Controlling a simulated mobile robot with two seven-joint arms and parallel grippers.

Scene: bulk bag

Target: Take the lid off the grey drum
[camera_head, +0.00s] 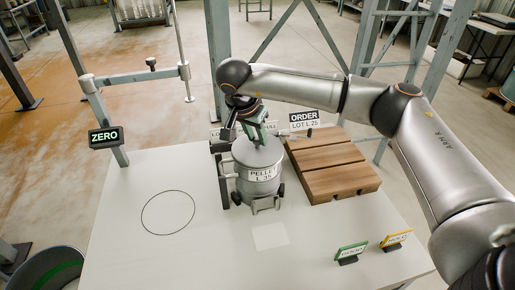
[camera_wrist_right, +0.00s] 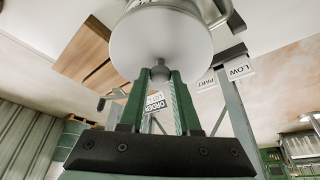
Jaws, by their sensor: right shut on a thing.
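The grey drum (camera_head: 259,185) stands upright on the white table, with a label reading PELLET L 35 on its front. Its round grey lid (camera_head: 250,153) is at the drum's top, and any gap between lid and drum is not clear. My right gripper (camera_head: 262,140) comes down over the lid. Its green fingers (camera_wrist_right: 160,75) are shut on the lid's knob. My left gripper is not in view.
A brown slatted wooden board (camera_head: 332,165) lies right of the drum, with an ORDER sign (camera_head: 304,121) behind it. A ZERO display (camera_head: 104,137) stands at the left. Green and yellow sign holders (camera_head: 351,252) stand front right. The table around the drawn circle (camera_head: 168,212) is clear.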

